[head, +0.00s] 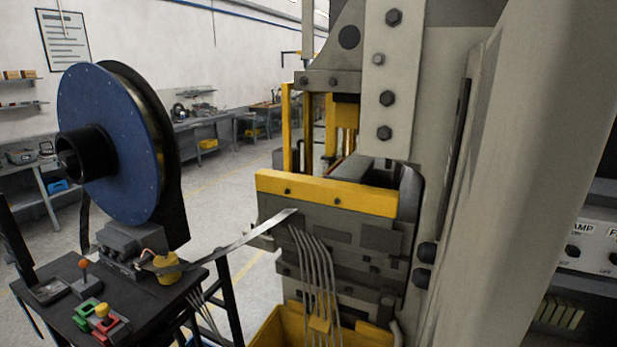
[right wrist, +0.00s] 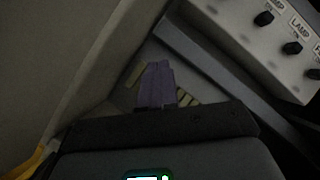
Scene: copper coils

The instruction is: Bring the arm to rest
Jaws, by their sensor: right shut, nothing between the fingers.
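My right gripper (right wrist: 157,72) shows in the dim right wrist view, its two fingers together with nothing between them. It points into the space beside a pale machine wall (right wrist: 60,60) and a panel with black knobs (right wrist: 275,35). It does not show in the head view. My left gripper is in neither view. No copper coil can be made out clearly; a large blue reel (head: 110,140) stands at the left in the head view.
A grey machine with a yellow bar (head: 325,193) fills the middle of the head view. A metal strip (head: 240,240) reaches it from a dark control table (head: 150,300). A yellow bin (head: 270,330) sits below. The pale machine column (head: 510,170) stands at the right.

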